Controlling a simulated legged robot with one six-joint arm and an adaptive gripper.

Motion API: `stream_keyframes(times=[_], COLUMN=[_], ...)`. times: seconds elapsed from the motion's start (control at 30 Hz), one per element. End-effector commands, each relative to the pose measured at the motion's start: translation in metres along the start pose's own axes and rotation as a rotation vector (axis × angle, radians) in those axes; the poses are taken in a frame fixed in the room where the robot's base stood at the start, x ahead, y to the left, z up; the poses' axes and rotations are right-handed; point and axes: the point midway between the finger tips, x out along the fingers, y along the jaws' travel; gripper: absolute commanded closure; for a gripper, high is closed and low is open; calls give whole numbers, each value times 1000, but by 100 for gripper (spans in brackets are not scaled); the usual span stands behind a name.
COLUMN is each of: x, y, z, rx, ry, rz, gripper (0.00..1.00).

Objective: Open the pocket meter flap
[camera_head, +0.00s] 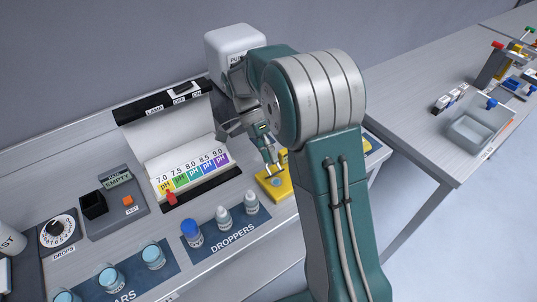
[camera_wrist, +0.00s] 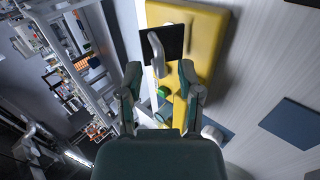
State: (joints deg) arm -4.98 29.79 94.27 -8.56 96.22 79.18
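The yellow pocket meter (camera_head: 277,188) lies on the bench, partly hidden behind my arm. A small yellow part stands up at its back, beside my fingertips. In the wrist view the yellow body (camera_wrist: 208,45) fills the upper middle, with a black panel (camera_wrist: 172,40) and a grey curved piece (camera_wrist: 157,55) over it. I cannot tell which part is the flap. My gripper (camera_head: 271,160) is low over the meter. In the wrist view its two fingers (camera_wrist: 160,78) are apart, with the lower part of the meter and a green spot between them. Contact cannot be judged.
Dropper bottles (camera_head: 223,217) stand on a blue mat in front of the meter. A white lamp box with a pH colour strip (camera_head: 193,172) stands to the left. A white dispenser (camera_head: 235,45) is behind my arm. A second bench (camera_head: 430,130) with a grey tray is at right.

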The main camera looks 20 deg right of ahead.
Motion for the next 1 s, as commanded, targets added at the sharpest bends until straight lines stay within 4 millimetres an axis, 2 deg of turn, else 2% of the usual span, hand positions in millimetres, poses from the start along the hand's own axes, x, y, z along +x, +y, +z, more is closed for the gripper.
stream_keyframes(times=[0.27, 0.7, 1.0], x=[-8, -67, -76], y=[6, 57, 64], z=[0, 0, 0], rx=[0, 1, 0], ry=[1, 1, 1], rz=[-3, -1, 1], gripper=[53, 53, 53])
